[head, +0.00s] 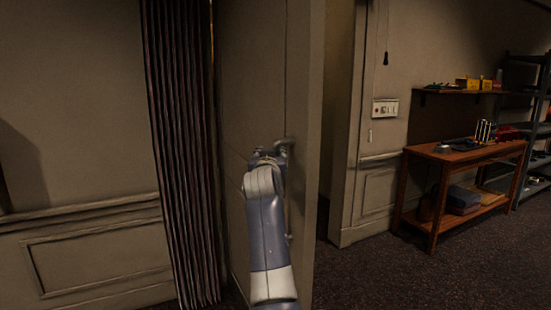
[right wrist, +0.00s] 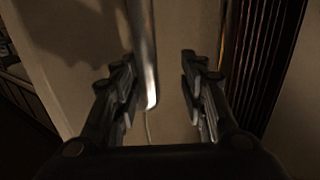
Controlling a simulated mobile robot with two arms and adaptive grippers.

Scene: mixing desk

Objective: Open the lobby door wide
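The lobby door (head: 253,80) is a tall beige panel in the middle of the head view. It stands ajar, with its free edge toward the right and a dark gap beyond it. A metal door handle (head: 285,144) shows near that edge. My right arm reaches up to it, and the right gripper (head: 270,155) is at the handle, largely hidden by its own wrist. In the right wrist view, the right gripper (right wrist: 158,92) is open, its fingers apart. A shiny handle bar (right wrist: 149,60) shows between them, nearer the left finger; contact is unclear. My left gripper is not in view.
A dark pleated curtain (head: 182,140) hangs just left of the door. Right of the gap is a wall with a switch plate (head: 385,108). A wooden table (head: 464,153) with items stands farther right, beside dark shelving (head: 536,130). Carpet (head: 370,275) in front is clear.

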